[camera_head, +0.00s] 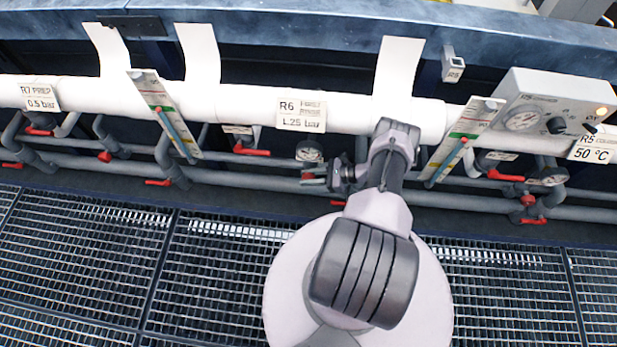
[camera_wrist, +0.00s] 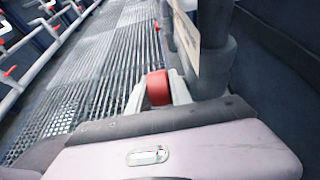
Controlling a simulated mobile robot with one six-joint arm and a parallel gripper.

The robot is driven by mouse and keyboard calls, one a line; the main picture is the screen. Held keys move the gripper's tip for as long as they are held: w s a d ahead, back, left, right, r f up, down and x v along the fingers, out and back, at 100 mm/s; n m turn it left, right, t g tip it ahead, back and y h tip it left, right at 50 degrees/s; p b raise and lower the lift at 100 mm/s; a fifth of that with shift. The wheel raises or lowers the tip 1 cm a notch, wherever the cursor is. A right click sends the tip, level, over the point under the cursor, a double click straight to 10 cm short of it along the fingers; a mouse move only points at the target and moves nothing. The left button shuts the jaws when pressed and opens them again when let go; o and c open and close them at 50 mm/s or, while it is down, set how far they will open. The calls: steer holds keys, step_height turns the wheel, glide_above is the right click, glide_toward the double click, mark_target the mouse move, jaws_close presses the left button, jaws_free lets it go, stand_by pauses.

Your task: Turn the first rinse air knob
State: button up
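The R6 label (camera_head: 301,114), which seems to name a rinse, hangs on the white pipe in the head view. My gripper (camera_head: 342,177) is below and right of it, in front of the grey pipes, beside a round gauge. In the wrist view a red knob (camera_wrist: 158,88) stands between the two pale fingers of my gripper (camera_wrist: 160,97). The fingers lie close along both its sides; whether they press on it is not clear. In the head view my wrist and the dark gripper hide that spot. Other red handles show beside it, one at the left (camera_head: 307,177).
A white pipe (camera_head: 240,105) runs across above grey pipes with several red handles. Slanted flow gauges (camera_head: 165,115) stand left and right (camera_head: 462,142) of my arm. A control box (camera_head: 550,105) is at the right. Grating (camera_head: 90,255) covers the floor. A tag post stands close in the wrist view (camera_wrist: 187,35).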

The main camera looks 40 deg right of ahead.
mark_target(314, 178)
jaws_close()
steer(key=shift+t+y, duration=0.5)
steer(key=shift+t, duration=0.1)
steer(key=o, duration=0.6)
jaws_free()
steer(key=v, duration=0.7)
steer(key=shift+s+d, duration=0.2)
